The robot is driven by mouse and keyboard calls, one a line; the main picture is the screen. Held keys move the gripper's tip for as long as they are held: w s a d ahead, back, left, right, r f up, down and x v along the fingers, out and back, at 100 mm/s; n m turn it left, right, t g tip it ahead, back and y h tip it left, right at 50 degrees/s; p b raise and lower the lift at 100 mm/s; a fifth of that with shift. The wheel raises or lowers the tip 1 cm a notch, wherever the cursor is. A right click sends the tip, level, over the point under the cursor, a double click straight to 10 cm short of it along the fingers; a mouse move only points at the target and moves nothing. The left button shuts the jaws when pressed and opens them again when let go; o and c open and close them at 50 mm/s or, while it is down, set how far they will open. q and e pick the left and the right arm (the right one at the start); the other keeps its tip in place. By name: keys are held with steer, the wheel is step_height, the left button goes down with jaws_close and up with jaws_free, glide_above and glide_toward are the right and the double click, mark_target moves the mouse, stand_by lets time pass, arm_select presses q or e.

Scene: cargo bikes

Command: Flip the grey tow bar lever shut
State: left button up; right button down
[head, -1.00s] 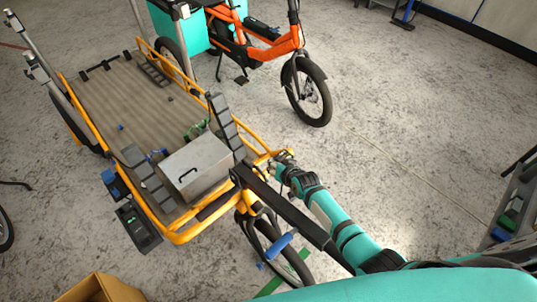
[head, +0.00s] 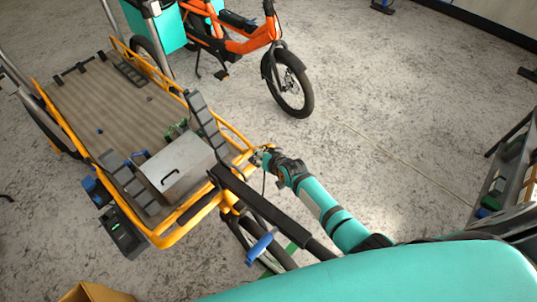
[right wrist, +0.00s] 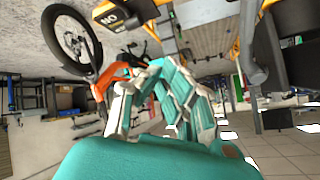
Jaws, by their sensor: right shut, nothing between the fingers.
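My right gripper (head: 262,157) is small in the head view, at the right corner of the yellow cargo bike frame (head: 243,140). It is shut and holds nothing. It is close to the frame, and I cannot tell whether it touches. A long black bar (head: 268,212) slants from the bike's near end down to the right, beside my right arm. I cannot tell whether it is the tow bar. I cannot make out the grey tow bar lever for certain in either view. My left gripper is not in view.
A grey metal box (head: 176,168) sits on the bike's ribbed deck (head: 105,100). A blue handle (head: 262,247) is near the front wheel. An orange bike (head: 250,45) stands behind, and a rack (head: 505,180) at the right. Concrete floor between them is clear.

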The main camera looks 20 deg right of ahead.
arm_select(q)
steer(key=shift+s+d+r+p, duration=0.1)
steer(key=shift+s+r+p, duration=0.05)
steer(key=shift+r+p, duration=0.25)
arm_select(e)
steer(key=s+r, duration=0.6)
steer(key=r, duration=0.1)
steer(key=shift+a, duration=0.45)
steer(key=shift+s, duration=0.1)
